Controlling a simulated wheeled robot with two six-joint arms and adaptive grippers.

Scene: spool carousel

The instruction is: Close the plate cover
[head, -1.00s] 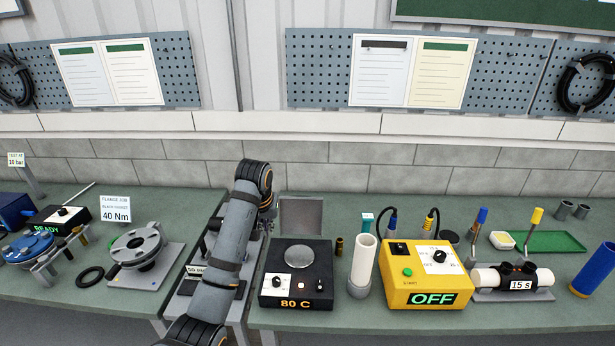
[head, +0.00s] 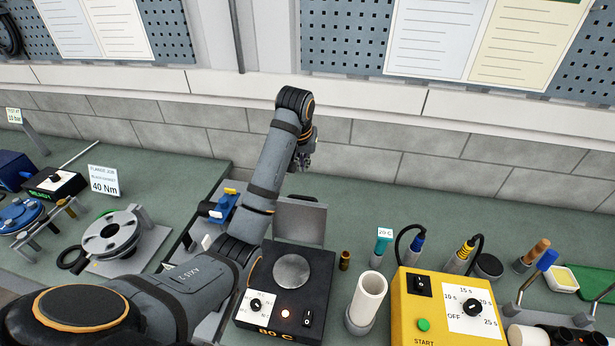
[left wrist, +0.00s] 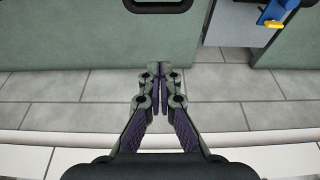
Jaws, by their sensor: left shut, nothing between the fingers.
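The plate cover (head: 300,222) is a grey square panel standing up at the back edge of the black hot plate box (head: 258,290). The round silver plate (head: 292,271) on the box is uncovered. My left gripper (head: 303,165) is beyond the cover in the head view, near the back of the bench, and looks apart from it. My right gripper is not in view.
A white tube (head: 368,298) and a small brass fitting (head: 345,260) stand right of the box, with a yellow control box (head: 445,310) beyond. A blue clamp (head: 222,208) is left of my arm. The back wall (head: 370,145) is close behind my gripper.

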